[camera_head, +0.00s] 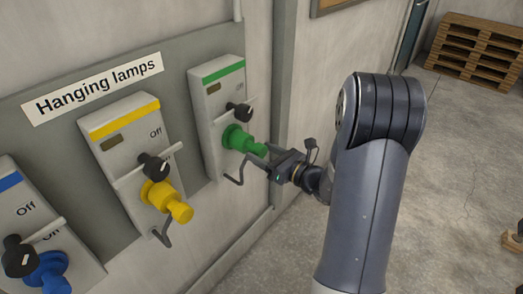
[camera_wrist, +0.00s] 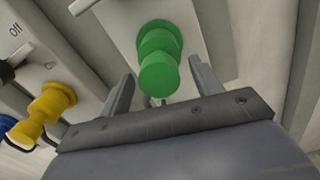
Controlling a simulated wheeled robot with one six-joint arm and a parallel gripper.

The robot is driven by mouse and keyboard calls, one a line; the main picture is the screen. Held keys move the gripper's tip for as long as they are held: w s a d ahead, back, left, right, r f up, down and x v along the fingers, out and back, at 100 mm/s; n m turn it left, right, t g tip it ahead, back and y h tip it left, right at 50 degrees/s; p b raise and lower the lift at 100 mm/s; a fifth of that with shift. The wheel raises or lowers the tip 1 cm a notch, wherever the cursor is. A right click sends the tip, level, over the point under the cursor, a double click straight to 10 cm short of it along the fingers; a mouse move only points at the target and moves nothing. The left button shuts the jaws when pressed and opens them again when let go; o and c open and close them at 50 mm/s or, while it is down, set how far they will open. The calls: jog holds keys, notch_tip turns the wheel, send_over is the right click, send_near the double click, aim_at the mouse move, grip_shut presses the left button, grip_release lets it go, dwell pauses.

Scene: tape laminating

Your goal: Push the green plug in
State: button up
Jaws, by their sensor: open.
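The green plug (camera_head: 243,141) sits at the lower part of the wall box with the green stripe (camera_head: 222,72), with its handle sticking out. In the wrist view the green plug (camera_wrist: 158,62) shows between the two fingers of my gripper (camera_wrist: 160,88), near their tips. My gripper (camera_head: 268,164) is open at the handle's outer end. I cannot tell whether the fingers touch it. How deep the plug sits in its socket cannot be told. A black knob (camera_head: 239,112) is on the box above the plug.
To the left are a yellow plug (camera_head: 165,198) on a yellow-striped box (camera_head: 124,119) and a blue plug (camera_head: 45,272) on a blue-striped box. A sign (camera_head: 93,88) reads "Hanging lamps". A wall post (camera_head: 283,75) stands right of the green box.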

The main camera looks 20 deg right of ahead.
jog(key=shift+w+a, duration=0.3)
jog(key=shift+w, duration=0.1)
